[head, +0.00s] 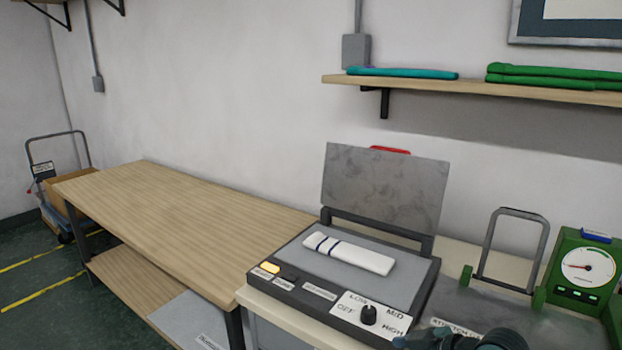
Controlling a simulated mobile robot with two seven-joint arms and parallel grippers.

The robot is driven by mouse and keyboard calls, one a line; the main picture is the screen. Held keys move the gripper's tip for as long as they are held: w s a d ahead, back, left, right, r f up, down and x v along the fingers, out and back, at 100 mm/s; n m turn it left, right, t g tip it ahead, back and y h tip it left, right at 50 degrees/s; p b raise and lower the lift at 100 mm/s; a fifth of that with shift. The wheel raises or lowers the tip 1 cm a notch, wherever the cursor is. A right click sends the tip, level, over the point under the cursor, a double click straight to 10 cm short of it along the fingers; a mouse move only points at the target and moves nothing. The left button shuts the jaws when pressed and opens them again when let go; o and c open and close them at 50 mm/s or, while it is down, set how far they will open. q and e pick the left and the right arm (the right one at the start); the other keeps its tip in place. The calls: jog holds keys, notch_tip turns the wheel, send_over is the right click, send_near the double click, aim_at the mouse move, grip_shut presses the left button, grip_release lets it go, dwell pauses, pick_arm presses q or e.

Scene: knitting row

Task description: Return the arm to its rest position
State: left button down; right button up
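My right arm shows only at the bottom edge, right of centre, where a dark gripper (412,342) points left just in front of the press's front panel. The frame edge cuts it off, so I cannot tell whether its fingers are open or shut. My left gripper is not in view. The press (381,263) stands open with its grey lid (384,192) tilted up at the back. A white folded piece with dark stripes (349,253) lies flat on the press bed, apart from the gripper.
A bare wooden table (185,220) stands left of the press. Right of it are a grey metal frame (515,246) and a green gauge box (585,268). A wall shelf (480,88) above holds folded teal cloth (403,72) and green cloths (552,77). A cart (57,195) stands far left.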

jog(key=s+f+m+t+h, duration=0.2)
jog(key=s+f+m, duration=0.1)
jog(key=s+f, duration=0.4)
jog(key=s+f+m+t+h+p, duration=0.1)
jog(key=s+f+m+t+h, duration=0.1)
jog(key=s+f, duration=0.4)
jog(key=s+m, duration=0.1)
jog(key=s, duration=0.4)
jog(key=shift+s+f+p, duration=0.25)
jog(key=shift+f+p, duration=0.05)
jog(key=shift+f, duration=0.05)
